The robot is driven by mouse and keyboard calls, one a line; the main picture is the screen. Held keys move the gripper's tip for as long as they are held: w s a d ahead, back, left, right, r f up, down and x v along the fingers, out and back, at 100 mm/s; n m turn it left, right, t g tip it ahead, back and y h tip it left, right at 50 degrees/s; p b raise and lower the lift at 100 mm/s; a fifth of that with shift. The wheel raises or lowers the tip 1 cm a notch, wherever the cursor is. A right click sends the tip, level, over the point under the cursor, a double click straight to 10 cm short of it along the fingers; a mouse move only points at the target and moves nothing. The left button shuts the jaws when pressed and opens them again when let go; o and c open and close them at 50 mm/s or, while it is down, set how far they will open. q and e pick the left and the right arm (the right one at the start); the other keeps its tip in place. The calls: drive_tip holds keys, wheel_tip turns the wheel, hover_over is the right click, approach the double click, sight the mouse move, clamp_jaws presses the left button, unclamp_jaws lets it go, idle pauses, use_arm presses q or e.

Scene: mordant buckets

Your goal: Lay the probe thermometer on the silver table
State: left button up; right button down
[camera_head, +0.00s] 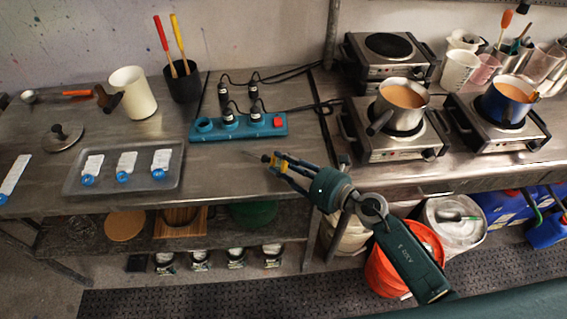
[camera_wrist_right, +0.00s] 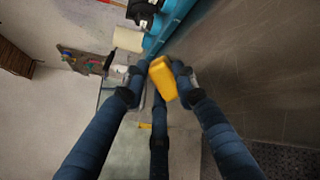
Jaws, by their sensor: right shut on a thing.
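The probe thermometer (camera_head: 279,160) has a yellow body and a thin dark probe pointing left. My right gripper (camera_head: 279,166) is shut on its yellow body, over the front right part of the silver table (camera_head: 235,175). In the right wrist view the yellow body of the thermometer (camera_wrist_right: 162,82) sits between the blue fingers of the right gripper (camera_wrist_right: 160,80). I cannot tell whether the thermometer touches the tabletop. My left gripper is not in view.
A blue power strip (camera_head: 240,126) with plugs lies behind the thermometer. A metal tray (camera_head: 75,180) with white packets lies to the left. Hot plates with pots, such as the orange-filled pot (camera_head: 403,97), stand to the right. The tabletop between tray and gripper is clear.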

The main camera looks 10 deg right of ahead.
drive_tip(key=c, duration=1.3)
unclamp_jaws()
drive_tip(key=v, duration=1.2)
